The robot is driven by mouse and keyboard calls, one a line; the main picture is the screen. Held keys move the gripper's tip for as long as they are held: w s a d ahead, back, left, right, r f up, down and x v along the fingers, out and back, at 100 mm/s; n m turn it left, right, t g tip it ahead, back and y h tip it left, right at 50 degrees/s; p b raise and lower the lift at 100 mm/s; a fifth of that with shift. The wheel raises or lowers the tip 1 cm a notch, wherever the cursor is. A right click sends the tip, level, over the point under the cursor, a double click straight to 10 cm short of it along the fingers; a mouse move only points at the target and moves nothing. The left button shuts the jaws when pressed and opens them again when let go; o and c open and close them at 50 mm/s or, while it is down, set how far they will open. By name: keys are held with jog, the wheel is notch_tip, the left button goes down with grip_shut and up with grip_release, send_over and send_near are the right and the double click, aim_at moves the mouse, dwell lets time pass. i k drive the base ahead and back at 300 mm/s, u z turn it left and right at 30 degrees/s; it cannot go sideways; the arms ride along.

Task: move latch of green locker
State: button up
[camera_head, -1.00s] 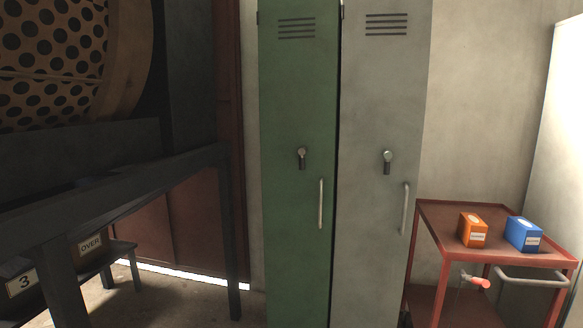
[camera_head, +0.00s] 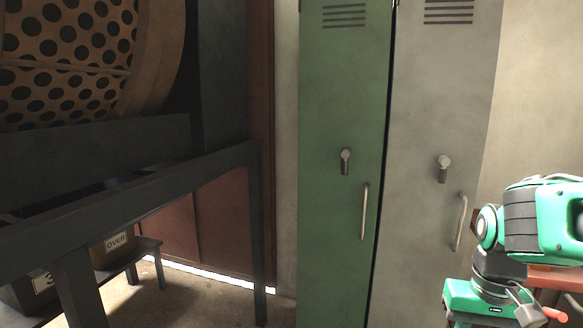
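The green locker (camera_head: 335,220) stands upright in the middle with its door shut. Its latch (camera_head: 346,161) has a round pale pivot and a short dark lever hanging straight down. A vertical bar handle (camera_head: 364,211) is below and right of the latch. My arm's green and black end part, with my gripper (camera_head: 526,306), is at the lower right, in front of the cart and well to the right of the latch, touching neither locker. Its fingers are not clear enough to tell open from shut.
A grey locker (camera_head: 437,120) with a similar latch (camera_head: 443,168) adjoins on the right. A dark metal frame (camera_head: 200,175) and a perforated drum (camera_head: 70,50) stand left. A red cart (camera_head: 545,280) is mostly hidden behind my arm. Space before the green door looks clear.

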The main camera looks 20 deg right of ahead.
aim_at(346, 152)
jog(key=z, duration=0.05)
jog(key=i, duration=1.1)
jog(key=z, duration=0.45)
